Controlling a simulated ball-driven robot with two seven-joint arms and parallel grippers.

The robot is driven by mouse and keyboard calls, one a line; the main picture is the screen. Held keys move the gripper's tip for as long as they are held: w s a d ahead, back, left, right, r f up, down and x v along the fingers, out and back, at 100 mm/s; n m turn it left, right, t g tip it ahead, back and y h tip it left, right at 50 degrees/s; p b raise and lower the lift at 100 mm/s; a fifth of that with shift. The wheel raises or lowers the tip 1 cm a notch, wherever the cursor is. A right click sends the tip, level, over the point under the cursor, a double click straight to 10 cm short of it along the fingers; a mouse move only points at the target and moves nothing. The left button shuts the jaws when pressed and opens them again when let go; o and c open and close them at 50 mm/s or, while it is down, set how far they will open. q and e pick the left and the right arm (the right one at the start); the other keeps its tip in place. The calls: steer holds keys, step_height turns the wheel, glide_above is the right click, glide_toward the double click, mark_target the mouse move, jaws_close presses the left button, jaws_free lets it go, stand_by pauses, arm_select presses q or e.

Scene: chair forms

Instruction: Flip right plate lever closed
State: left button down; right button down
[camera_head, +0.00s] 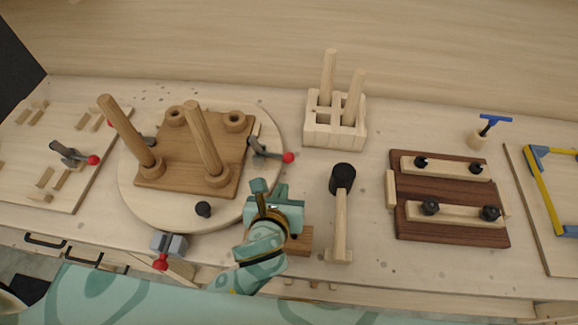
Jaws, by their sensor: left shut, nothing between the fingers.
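A round wooden plate (137,195) lies on the bench at the left and carries a brown wooden board (172,160) with two upright dowels. The right plate lever (268,152), a dark toggle clamp with a red tip, sits at the plate's right edge. Its handle lies low and points right, past the rim. My left gripper (261,187) is teal, shut and empty, a little in front of this lever and apart from it in the picture. My right gripper is not in view.
Another red-tipped clamp (170,245) sits at the plate's front edge, and one (70,154) on the left board. A slotted block (335,130) with dowels stands behind. A dark clamping board (450,230) lies further right.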

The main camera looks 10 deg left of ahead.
arm_select(q)
steer(key=b+x, duration=0.2)
steer(key=x, duration=0.7)
steer(key=shift+w+f+b, duration=0.15)
steer(key=shift+b, duration=0.25)
steer(key=shift+w+f, duration=0.15)
steer(key=shift+w, duration=0.15)
